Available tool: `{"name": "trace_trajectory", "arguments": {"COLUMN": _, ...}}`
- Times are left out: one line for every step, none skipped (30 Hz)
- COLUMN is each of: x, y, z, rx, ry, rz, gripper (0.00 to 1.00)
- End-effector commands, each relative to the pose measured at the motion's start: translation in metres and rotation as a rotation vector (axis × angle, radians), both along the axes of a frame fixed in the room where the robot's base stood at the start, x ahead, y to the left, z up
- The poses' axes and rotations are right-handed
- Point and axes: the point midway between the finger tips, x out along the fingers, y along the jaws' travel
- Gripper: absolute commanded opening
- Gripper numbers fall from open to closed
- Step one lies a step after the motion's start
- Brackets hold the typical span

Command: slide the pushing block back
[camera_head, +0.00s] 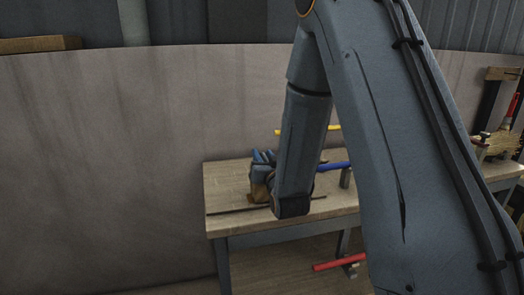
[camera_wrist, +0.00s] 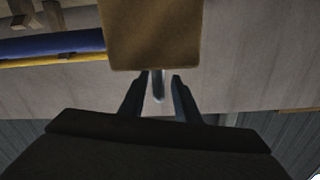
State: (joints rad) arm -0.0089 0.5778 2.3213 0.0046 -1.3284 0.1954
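A brown wooden block (camera_wrist: 150,36) fills the top middle of the wrist view, and I take it for the pushing block. In the head view a brown wooden piece (camera_head: 260,190) shows on the workbench (camera_head: 232,180), partly behind my arm. My gripper (camera_wrist: 161,76) shows two dark fingers with a gap between them. Their tips meet the block's lower edge in the picture; I cannot tell whether they touch it. A thin grey-blue piece (camera_wrist: 158,86) shows between the fingers, with space on both sides. In the head view my gripper is mostly hidden behind my arm.
A yellow rod (camera_head: 335,128) and a blue rod (camera_head: 336,166) are at the bench's right side. A red rod (camera_head: 338,263) is low, below the bench top. The bench's left part is clear.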

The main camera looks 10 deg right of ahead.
Motion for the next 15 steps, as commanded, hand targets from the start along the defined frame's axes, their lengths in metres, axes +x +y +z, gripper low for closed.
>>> {"name": "trace_trajectory", "arguments": {"x": 0.008, "y": 0.0, "z": 0.001, "rx": 0.0, "ry": -0.001, "rz": 0.001, "gripper": 0.29}}
{"name": "trace_trajectory", "arguments": {"x": 0.012, "y": 0.0, "z": 0.001, "rx": 0.0, "ry": -0.001, "rz": 0.001, "gripper": 0.29}}
{"name": "trace_trajectory", "arguments": {"x": 0.017, "y": 0.0, "z": 0.0, "rx": 0.0, "ry": 0.001, "rz": 0.0, "gripper": 0.29}}
{"name": "trace_trajectory", "arguments": {"x": 0.02, "y": 0.0, "z": 0.001, "rx": 0.0, "ry": 0.0, "rz": 0.0, "gripper": 0.29}}
{"name": "trace_trajectory", "arguments": {"x": 0.023, "y": 0.0, "z": 0.001, "rx": 0.0, "ry": -0.001, "rz": 0.0, "gripper": 0.29}}
{"name": "trace_trajectory", "arguments": {"x": 0.026, "y": -0.001, "z": 0.001, "rx": 0.0, "ry": -0.001, "rz": -0.001, "gripper": 0.29}}
{"name": "trace_trajectory", "arguments": {"x": 0.029, "y": -0.001, "z": 0.001, "rx": 0.0, "ry": -0.001, "rz": -0.001, "gripper": 0.29}}
{"name": "trace_trajectory", "arguments": {"x": 0.03, "y": -0.001, "z": 0.0, "rx": 0.0, "ry": -0.001, "rz": -0.001, "gripper": 0.29}}
{"name": "trace_trajectory", "arguments": {"x": 0.032, "y": -0.001, "z": 0.0, "rx": 0.0, "ry": 0.0, "rz": -0.002, "gripper": 0.29}}
{"name": "trace_trajectory", "arguments": {"x": 0.033, "y": -0.002, "z": 0.0, "rx": 0.0, "ry": 0.0, "rz": -0.002, "gripper": 0.29}}
{"name": "trace_trajectory", "arguments": {"x": 0.033, "y": -0.002, "z": 0.0, "rx": 0.0, "ry": 0.002, "rz": -0.003, "gripper": 0.29}}
{"name": "trace_trajectory", "arguments": {"x": 0.034, "y": -0.002, "z": 0.0, "rx": 0.0, "ry": 0.002, "rz": -0.003, "gripper": 0.29}}
{"name": "trace_trajectory", "arguments": {"x": 0.034, "y": -0.002, "z": 0.0, "rx": 0.0, "ry": 0.002, "rz": -0.003, "gripper": 0.29}}
{"name": "trace_trajectory", "arguments": {"x": 0.034, "y": -0.002, "z": 0.0, "rx": 0.0, "ry": 0.001, "rz": -0.003, "gripper": 0.29}}
{"name": "trace_trajectory", "arguments": {"x": 0.034, "y": -0.003, "z": 0.0, "rx": 0.0, "ry": 0.001, "rz": -0.004, "gripper": 0.29}}
